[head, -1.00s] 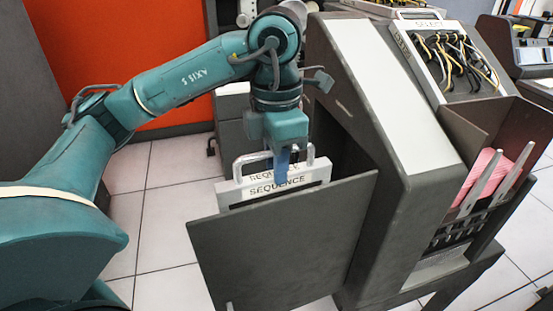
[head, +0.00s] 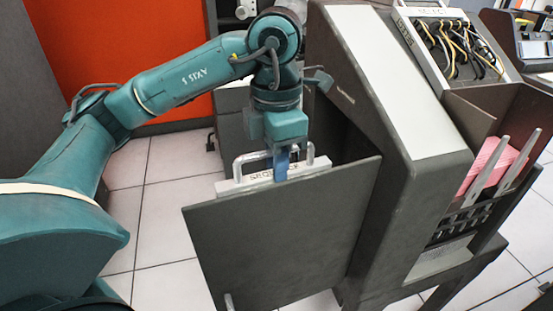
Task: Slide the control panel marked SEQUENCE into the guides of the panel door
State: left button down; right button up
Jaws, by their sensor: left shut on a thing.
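The control panel marked SEQUENCE (head: 262,178) is a light grey plate with a handle on top. Only its top strip shows above the upper edge of the panel door (head: 285,230); the rest is hidden behind the door. My left gripper (head: 281,170) points down and is shut on the handle of the panel, at its middle. The door is dark grey and stands open from the side of the machine. Its guides are on the hidden far side, so I cannot tell how the panel sits in them. My right gripper is not in view.
The dark grey machine (head: 400,210) stands right of the door. A second panel with wires (head: 455,50) sits on its top. Pink cards (head: 490,165) lie in a tray at its right. Tiled floor (head: 170,215) is free at the left.

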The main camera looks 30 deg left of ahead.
pick_arm(q)
jog(key=shift+f+b, duration=1)
jog(key=shift+f, duration=0.15)
